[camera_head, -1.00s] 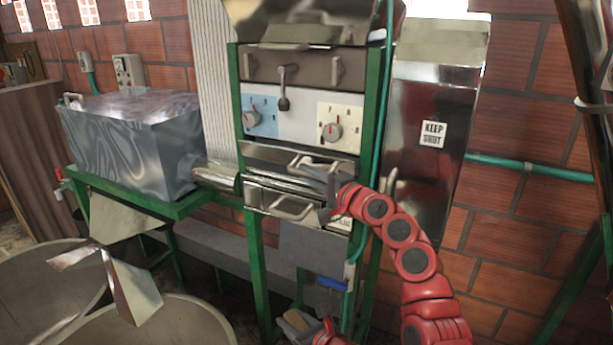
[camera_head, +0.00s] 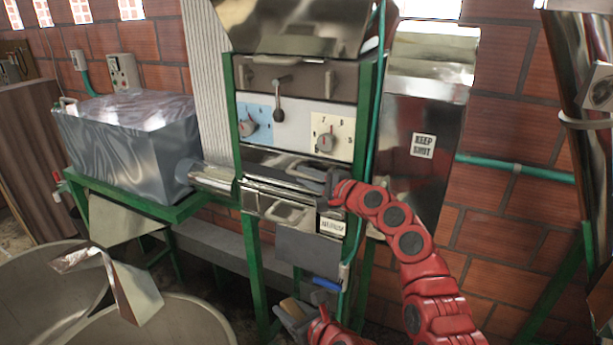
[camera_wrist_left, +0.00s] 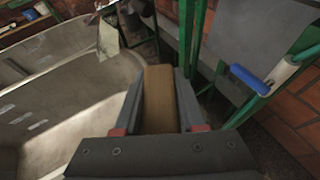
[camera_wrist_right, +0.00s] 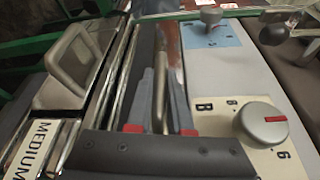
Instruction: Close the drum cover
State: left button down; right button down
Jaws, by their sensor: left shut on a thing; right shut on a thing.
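The drum cover (camera_head: 262,160) is the shiny metal panel below the dials on the green-framed machine. My right gripper (camera_head: 325,184) is shut on the drum cover's bar handle. The handle (camera_wrist_right: 160,85) shows between its fingers in the right wrist view, beside the cream dial plate. The fingers hide part of the handle in the head view. My left gripper (camera_head: 298,316) is low, in front of the machine's legs. It is shut on a tan, wood-like block (camera_wrist_left: 158,98), well away from the cover.
A lower panel with a handle (camera_head: 288,212) and a MEDIUM label (camera_head: 332,226) sits below the cover. Dials (camera_head: 325,142) and a lever (camera_head: 279,114) are above. Large round tubs (camera_head: 180,318) stand at the lower left. A blue-gripped lever (camera_wrist_left: 250,80) is near my left gripper.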

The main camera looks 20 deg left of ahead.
pick_arm(q)
jog(key=shift+w, duration=0.1)
pick_arm(e)
jog(key=c, duration=0.8)
grip_release()
jog(key=shift+w, duration=0.1)
jog(key=shift+c, duration=0.2)
pick_arm(q)
jog(key=shift+f, duration=0.2)
pick_arm(e)
jog(key=shift+s+d, duration=0.3)
jog(key=shift+d, duration=0.15)
pick_arm(q)
notch_tip(320, 180, down, 3)
jog(key=b, duration=0.3)
jog(key=shift+f+b, duration=0.15)
jog(key=shift+b, duration=0.2)
pick_arm(e)
jog(key=f+v, duration=0.1)
jog(key=v, duration=1)
jog(key=shift+r, duration=0.45)
